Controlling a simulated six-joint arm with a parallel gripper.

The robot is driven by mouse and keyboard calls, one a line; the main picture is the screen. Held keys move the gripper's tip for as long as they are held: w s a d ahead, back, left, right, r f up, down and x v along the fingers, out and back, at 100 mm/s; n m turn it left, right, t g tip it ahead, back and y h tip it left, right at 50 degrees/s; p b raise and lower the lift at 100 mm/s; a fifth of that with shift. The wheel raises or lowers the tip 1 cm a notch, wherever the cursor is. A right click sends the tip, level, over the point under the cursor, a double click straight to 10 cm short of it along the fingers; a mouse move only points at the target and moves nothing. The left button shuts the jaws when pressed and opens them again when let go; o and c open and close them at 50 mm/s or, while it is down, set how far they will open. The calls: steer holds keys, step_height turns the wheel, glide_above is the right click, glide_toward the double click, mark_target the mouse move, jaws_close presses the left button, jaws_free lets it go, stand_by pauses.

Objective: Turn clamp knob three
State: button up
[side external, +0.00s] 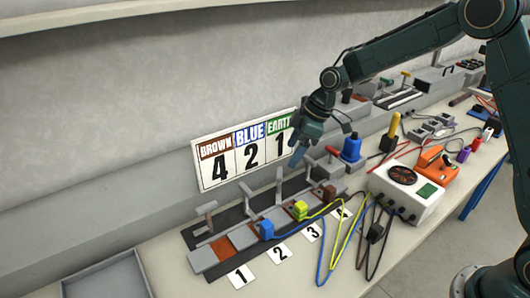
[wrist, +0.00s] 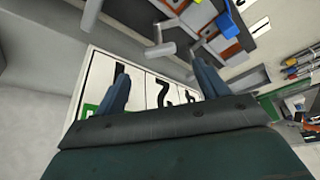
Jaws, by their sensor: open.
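A row of clamps stands on a dark strip on the bench, with number cards in front. The third upright clamp handle from the left, which seems to match card three (side external: 312,231), is the grey T-shaped one (side external: 279,178). A yellow plug (side external: 300,210) sits in the row in front of it. My gripper (side external: 300,152) is open and empty, above and behind the row, in front of the number sign (side external: 215,165). In the wrist view my gripper's fingers (wrist: 162,82) stand apart with the sign behind them. A grey clamp handle (wrist: 160,49) shows beyond; its number cannot be told.
A blue plug (side external: 266,229) and a brown plug (side external: 329,193) sit in the row, with cables running right. A white box with a fan (side external: 405,190) and a blue bottle-shaped tool (side external: 351,147) stand to the right. A grey tray (side external: 105,278) lies at the front left.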

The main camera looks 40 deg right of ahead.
mark_target(281, 172)
steer(key=shift+x, duration=3.6)
steer(key=c, duration=1)
